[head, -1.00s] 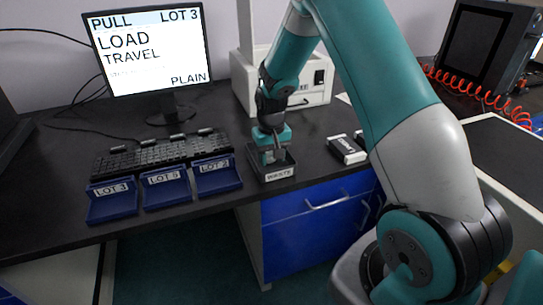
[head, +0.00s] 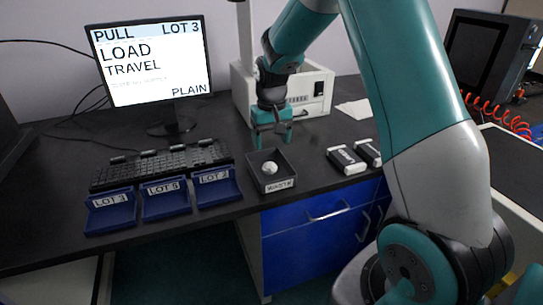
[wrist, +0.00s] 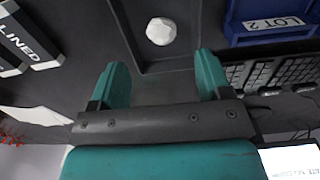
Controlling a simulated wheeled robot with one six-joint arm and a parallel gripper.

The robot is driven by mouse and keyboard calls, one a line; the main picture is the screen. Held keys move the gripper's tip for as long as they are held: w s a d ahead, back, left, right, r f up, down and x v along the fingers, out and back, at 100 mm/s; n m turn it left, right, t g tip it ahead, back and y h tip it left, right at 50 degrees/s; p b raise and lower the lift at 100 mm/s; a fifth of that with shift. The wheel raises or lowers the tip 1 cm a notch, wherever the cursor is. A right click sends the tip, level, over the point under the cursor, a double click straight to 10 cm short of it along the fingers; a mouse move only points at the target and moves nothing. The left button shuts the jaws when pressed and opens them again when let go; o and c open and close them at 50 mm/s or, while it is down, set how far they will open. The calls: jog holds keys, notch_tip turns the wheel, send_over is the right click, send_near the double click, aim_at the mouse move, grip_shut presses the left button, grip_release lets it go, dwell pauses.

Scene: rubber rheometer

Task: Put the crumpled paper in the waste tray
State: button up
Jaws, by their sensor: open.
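The crumpled paper (head: 269,168) is a small white ball lying inside the waste tray (head: 280,186), a dark open box labelled WASTE near the desk's front edge. In the wrist view the paper (wrist: 161,31) rests on the tray floor, clear of the fingers. My gripper (head: 272,140) is open and empty, above the back of the tray. Its two teal fingers (wrist: 160,82) stand wide apart in the wrist view with nothing between them.
Three blue lot trays (head: 165,199) stand left of the waste tray, with a keyboard (head: 160,164) behind them. Two black-and-white boxes (head: 346,160) lie to the right. A monitor (head: 150,62) and a pale machine (head: 310,95) stand behind.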

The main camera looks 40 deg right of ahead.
jog(key=s+a+r+n+y, duration=0.1)
jog(key=s+a+r+n, duration=0.1)
jog(key=s+a+r, duration=0.4)
jog(key=s+a+r+n+y, duration=0.1)
jog(key=s+a+r+n, duration=0.2)
jog(key=a, duration=0.5)
jog(key=s+a+r+n+y, duration=0.1)
jog(key=s+a+n, duration=0.1)
jog(key=s+a, duration=0.3)
jog(key=s+a+r+n+y, duration=0.1)
jog(key=s+a+r+n, duration=0.1)
jog(key=s, duration=1.1)
jog(key=a+n, duration=0.1)
jog(key=a, duration=0.1)
jog(key=shift+a, duration=0.4)
jog(key=shift+w, duration=0.1)
